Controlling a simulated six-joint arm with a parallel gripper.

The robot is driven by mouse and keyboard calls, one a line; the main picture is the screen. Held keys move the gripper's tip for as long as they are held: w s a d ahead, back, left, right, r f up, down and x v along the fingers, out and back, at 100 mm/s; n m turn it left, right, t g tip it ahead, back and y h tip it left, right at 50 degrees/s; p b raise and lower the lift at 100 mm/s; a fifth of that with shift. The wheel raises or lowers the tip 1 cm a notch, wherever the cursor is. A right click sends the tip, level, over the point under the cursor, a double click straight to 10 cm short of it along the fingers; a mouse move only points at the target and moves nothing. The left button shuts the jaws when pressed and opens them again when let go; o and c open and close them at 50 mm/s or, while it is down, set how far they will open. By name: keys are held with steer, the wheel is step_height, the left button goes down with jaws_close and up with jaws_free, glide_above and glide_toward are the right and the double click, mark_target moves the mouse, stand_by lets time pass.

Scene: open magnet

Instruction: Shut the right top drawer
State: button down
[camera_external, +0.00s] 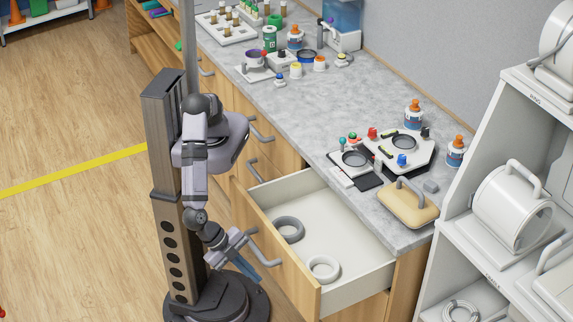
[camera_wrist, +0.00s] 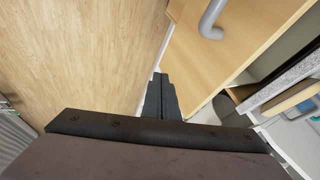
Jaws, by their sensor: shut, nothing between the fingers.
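The right top drawer (camera_external: 345,232) stands pulled out from the wooden cabinet under the counter.
The grey counter (camera_external: 300,115) bears a tan handled block (camera_external: 407,204), a white tray of small parts (camera_external: 400,146) and several bottles. A white shelf (camera_external: 480,240) stands at the right. Other closed drawers (camera_external: 236,130) lie further back. The wooden floor (camera_external: 70,240) at left is free.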

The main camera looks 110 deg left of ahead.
steer(key=shift+w, duration=0.95)
steer(key=shift+f, duration=0.15)
steer(key=b, duration=0.2)
glide_toward(302, 305)
step_height(302, 305, down, 3)
steer(key=d, duration=0.3)
steer(key=shift+w+a+f+p, duration=0.15)
steer(key=shift+w+a+p, duration=0.25)
steer(key=shift+w+a, duration=0.3)
steer(key=shift+w+a+f+p, duration=0.15)
steer(key=shift+w+a+p, duration=0.25)
steer(key=shift+w+a, duration=0.35)
steer(key=shift+a, duration=0.2)
